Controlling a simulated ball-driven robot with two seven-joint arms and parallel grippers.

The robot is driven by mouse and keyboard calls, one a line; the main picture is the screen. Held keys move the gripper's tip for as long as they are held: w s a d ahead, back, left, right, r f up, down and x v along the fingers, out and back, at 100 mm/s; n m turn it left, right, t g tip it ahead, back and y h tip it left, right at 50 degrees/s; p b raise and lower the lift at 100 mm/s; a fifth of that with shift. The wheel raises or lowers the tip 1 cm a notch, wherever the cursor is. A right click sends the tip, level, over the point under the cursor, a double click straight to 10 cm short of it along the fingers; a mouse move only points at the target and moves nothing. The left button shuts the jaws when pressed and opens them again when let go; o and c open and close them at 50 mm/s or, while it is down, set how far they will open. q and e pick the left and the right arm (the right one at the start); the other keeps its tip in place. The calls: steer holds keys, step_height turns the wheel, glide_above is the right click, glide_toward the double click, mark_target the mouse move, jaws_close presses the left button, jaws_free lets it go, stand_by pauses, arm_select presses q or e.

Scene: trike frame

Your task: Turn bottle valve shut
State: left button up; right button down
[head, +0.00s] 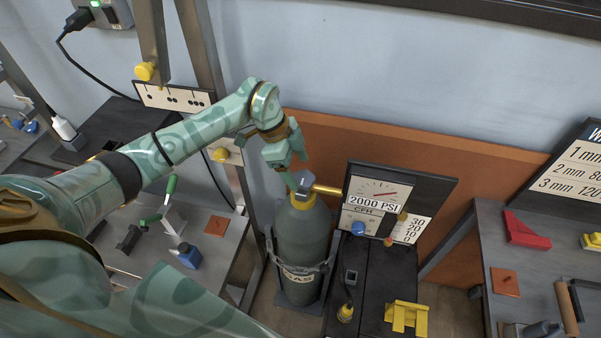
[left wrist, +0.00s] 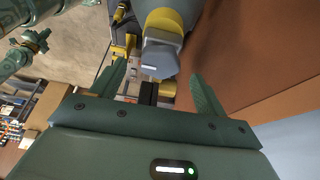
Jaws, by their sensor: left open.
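The grey gas bottle (head: 302,245) stands upright, strapped in its holder, in the middle of the head view. Its blue-grey valve knob (head: 303,184) sits on top, beside a brass fitting that runs right to the gauge panel. My left gripper (head: 291,180) is at the top of the bottle, close to the knob, and partly overlaps it. In the left wrist view the knob (left wrist: 160,58) lies ahead, between the fingertips of my open left gripper (left wrist: 158,70). Contact cannot be told.
A gauge panel (head: 434,187) reading 2000 PSI stands right of the bottle, above a dark cart (head: 378,265) with a yellow block (head: 406,317). An orange-brown panel (head: 445,165) is behind. Workbenches stand left and right.

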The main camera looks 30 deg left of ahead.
mark_target(303, 180)
arm_select(q)
steer(key=shift+x, duration=1.2)
steer(key=c, duration=1)
